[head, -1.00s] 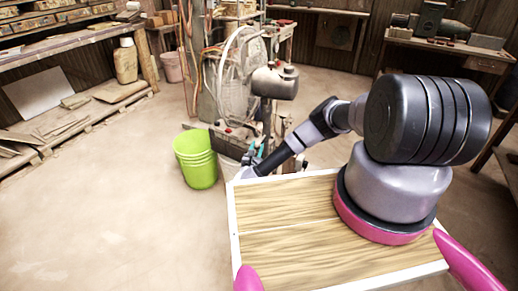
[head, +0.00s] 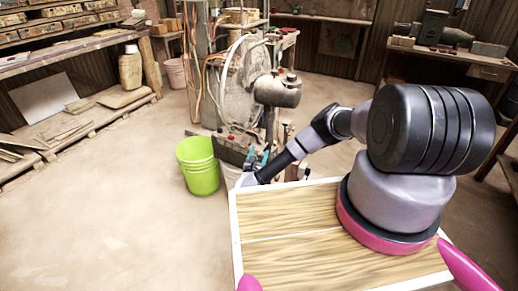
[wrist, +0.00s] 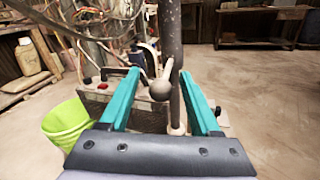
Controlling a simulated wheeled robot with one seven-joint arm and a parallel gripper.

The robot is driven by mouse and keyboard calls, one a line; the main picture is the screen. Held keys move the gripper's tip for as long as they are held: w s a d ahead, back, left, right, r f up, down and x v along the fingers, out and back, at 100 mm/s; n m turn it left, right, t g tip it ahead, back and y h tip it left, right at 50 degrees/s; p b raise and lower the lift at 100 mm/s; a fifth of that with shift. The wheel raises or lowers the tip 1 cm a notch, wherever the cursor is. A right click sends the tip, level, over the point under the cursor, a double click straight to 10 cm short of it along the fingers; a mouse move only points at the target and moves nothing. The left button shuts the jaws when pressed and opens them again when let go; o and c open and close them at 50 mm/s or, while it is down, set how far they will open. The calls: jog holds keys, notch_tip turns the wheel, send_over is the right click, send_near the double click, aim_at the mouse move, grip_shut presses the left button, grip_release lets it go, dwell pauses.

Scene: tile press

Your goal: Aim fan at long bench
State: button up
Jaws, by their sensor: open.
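The fan (head: 280,92) stands beyond my deck. Its grey motor housing is on the near right side, and its round wire cage faces away to the left. A long bench (head: 90,52) runs along the left wall. My gripper (wrist: 160,74) is open, with its teal fingers apart. In the wrist view, a dark upright pole (wrist: 175,50) and a grey ball knob (wrist: 160,90) show in the gap between the fingers. I see no contact between finger and knob. In the head view the gripper (head: 257,160) is small and partly hidden by my forearm.
A lime green bucket (head: 200,168) stands on the floor left of my gripper. Cables hang behind the fan. Another bench (head: 455,60) with machines stands at the back right. The floor at left and front left is clear.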

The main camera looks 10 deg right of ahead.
notch_tip(320, 180, up, 10)
jog(key=shift+f, duration=0.25)
dwell(0.3)
